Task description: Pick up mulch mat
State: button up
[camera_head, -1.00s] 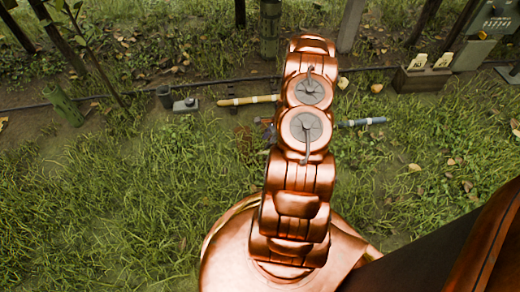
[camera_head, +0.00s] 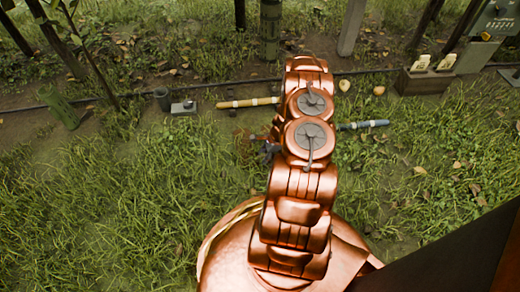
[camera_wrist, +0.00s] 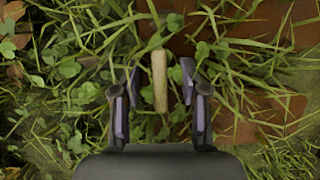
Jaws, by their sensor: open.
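My gripper (camera_wrist: 158,92) is open, pointing down into the grass in the wrist view. A narrow tan, upright-looking piece (camera_wrist: 159,80) lies between its two fingers, with small gaps on both sides. Flat reddish-brown patches (camera_wrist: 215,22) show under the grass at the upper right and right. I cannot tell whether the tan piece or the brown patches are the mulch mat. In the head view my gripper (camera_head: 268,151) shows dark and small just left of my copper arm, beside a brownish patch (camera_head: 245,143) in the grass. My arm hides part of that spot.
A yellow-handled tool (camera_head: 248,102) and a blue one (camera_head: 362,125) lie behind the arm. A dark cup (camera_head: 163,98) and a small grey box (camera_head: 184,107) are at left. A wooden box (camera_head: 423,81) is at right. A dark hose crosses behind. Open grass lies in front.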

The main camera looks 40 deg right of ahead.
jog(key=shift+c, duration=0.4)
grip_shut()
